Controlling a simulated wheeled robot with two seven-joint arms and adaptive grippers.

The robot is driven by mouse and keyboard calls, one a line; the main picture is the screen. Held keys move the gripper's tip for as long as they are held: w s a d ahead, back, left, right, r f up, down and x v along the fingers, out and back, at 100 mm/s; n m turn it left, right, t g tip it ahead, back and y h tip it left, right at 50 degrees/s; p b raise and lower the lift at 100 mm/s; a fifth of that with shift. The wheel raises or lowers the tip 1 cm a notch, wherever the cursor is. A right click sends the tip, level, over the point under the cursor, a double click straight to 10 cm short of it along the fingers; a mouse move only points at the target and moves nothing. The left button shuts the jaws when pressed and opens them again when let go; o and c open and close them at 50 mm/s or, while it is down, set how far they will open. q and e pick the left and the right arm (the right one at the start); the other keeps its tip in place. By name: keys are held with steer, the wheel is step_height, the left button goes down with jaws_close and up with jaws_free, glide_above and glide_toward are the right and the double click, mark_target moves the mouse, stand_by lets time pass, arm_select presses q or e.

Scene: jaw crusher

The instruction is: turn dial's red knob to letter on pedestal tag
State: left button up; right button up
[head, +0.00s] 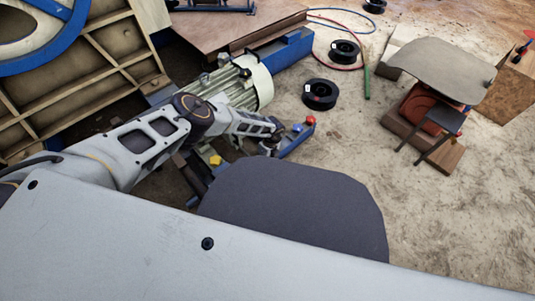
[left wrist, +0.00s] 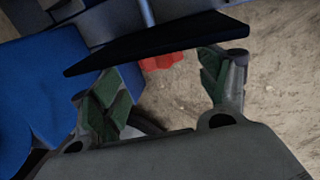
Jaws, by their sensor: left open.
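My left arm reaches in from the left in the head view, with its gripper (head: 271,143) small and partly unclear beside a blue bar (head: 297,138). A red knob (head: 311,120) sits at the far end of that bar, beside a blue one. In the left wrist view my left gripper (left wrist: 162,88) is open, its green-padded fingers apart. A red piece (left wrist: 162,61) shows beyond the fingers, partly hidden by a dark flat bar (left wrist: 155,43). I cannot tell whether the gripper touches it. No letters, dial face or pedestal tag are readable. My right gripper is out of view.
A motor (head: 238,85) with a cream end cover stands behind my arm. A large blue-rimmed wheel (head: 55,50) and ribbed frame fill the left. A yellow knob (head: 216,160) is below my arm.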

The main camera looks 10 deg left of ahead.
arm_select(q)
step_height(320, 180, up, 6)
steer(key=w, duration=0.1)
steer(key=shift+d, duration=0.35)
steer(key=shift+d, duration=0.15)
stand_by(0.4)
